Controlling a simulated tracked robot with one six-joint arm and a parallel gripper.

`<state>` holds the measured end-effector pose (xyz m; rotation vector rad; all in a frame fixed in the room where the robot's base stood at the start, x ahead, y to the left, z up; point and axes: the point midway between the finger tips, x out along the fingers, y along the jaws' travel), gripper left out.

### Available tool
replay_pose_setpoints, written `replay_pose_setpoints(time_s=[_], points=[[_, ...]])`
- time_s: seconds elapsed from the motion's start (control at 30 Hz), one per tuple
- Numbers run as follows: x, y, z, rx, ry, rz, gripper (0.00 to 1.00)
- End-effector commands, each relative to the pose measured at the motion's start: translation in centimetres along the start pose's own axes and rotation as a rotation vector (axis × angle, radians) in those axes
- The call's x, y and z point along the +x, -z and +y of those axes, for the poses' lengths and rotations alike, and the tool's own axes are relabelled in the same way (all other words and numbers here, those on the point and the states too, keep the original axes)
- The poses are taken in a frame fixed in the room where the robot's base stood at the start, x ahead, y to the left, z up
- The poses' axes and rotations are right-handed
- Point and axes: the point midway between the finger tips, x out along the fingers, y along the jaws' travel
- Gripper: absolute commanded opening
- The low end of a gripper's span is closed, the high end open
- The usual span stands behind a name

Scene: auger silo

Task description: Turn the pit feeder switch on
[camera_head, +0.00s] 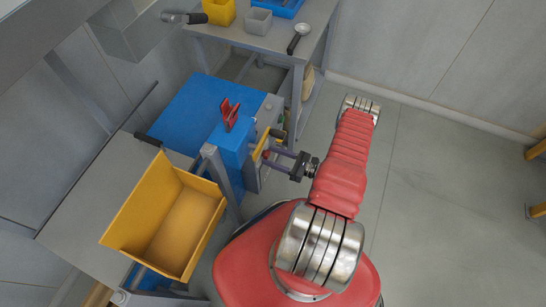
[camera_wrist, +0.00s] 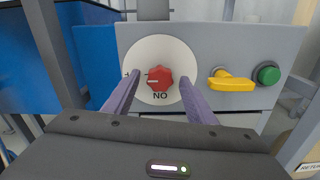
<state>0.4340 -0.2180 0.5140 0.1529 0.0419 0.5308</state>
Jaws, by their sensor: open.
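A red rotary knob (camera_wrist: 160,79) sits on a round white dial plate (camera_wrist: 160,48) on a grey panel (camera_wrist: 215,45). A white mark shows on the knob's left side, and the letters "NO" are below it. Which control is the pit feeder switch cannot be read here. My gripper (camera_wrist: 158,84) is open, with one finger on each side of the knob; I cannot tell whether they touch it. A yellow lever (camera_wrist: 231,83) and a green button (camera_wrist: 268,75) are to the right on the panel. In the head view my gripper (camera_head: 277,161) reaches left to the machine's panel side.
A blue machine (camera_head: 233,146) with a red handle (camera_head: 229,113) on top stands left of my arm. A yellow bin (camera_head: 172,218) is in front of it. A grey bench (camera_head: 258,38) with small containers stands behind.

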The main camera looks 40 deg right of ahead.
Motion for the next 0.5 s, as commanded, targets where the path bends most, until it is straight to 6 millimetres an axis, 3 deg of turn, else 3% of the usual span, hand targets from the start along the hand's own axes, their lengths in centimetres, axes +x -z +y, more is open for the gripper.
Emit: replay_pose_setpoints(time_s=[0.5], points=[[0.01, 0.01, 0.01, 0.0, -0.001, 0.0, 0.18]])
